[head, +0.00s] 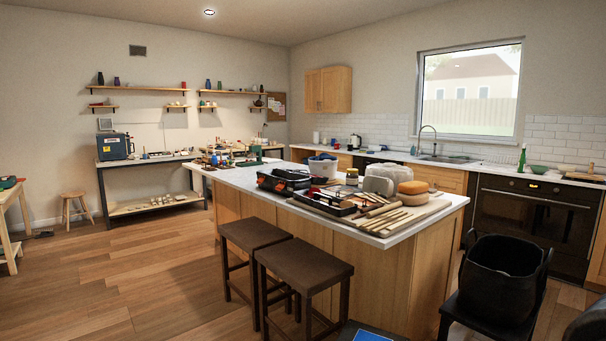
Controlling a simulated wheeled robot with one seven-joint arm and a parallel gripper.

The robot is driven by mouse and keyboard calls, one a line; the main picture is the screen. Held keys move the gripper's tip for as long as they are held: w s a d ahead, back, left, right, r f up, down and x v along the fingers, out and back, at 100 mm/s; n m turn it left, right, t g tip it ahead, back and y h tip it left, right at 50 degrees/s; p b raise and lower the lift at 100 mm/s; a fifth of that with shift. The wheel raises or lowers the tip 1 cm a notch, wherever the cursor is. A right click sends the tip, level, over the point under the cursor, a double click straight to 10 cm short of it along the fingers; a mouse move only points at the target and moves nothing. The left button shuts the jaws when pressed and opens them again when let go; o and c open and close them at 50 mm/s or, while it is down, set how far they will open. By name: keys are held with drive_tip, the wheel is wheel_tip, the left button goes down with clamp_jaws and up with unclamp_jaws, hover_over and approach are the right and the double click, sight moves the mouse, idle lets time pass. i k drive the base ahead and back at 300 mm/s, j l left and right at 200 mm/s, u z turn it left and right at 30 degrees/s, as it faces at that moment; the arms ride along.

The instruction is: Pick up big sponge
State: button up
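A rounded orange-tan thing that looks like the big sponge (412,187) sits on the white-topped island (447,205), toward its right end. It appears to rest on another tan piece (414,199), though I cannot tell if the two are separate. A grey rounded bundle (380,180) is close on its left. My gripper is not in view.
Wooden sticks (392,220), a black tray of tools (325,203) and a black toolbox (283,181) crowd the island. Two brown stools (305,266) stand before it. A black container (503,272) stands at the right.

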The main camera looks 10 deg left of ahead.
sight(412, 187)
drive_tip(key=u, duration=0.3)
drive_tip(key=i+l+u, duration=0.2)
drive_tip(key=u, duration=0.25)
drive_tip(key=i+l+u, duration=0.3)
drive_tip(key=u, duration=0.15)
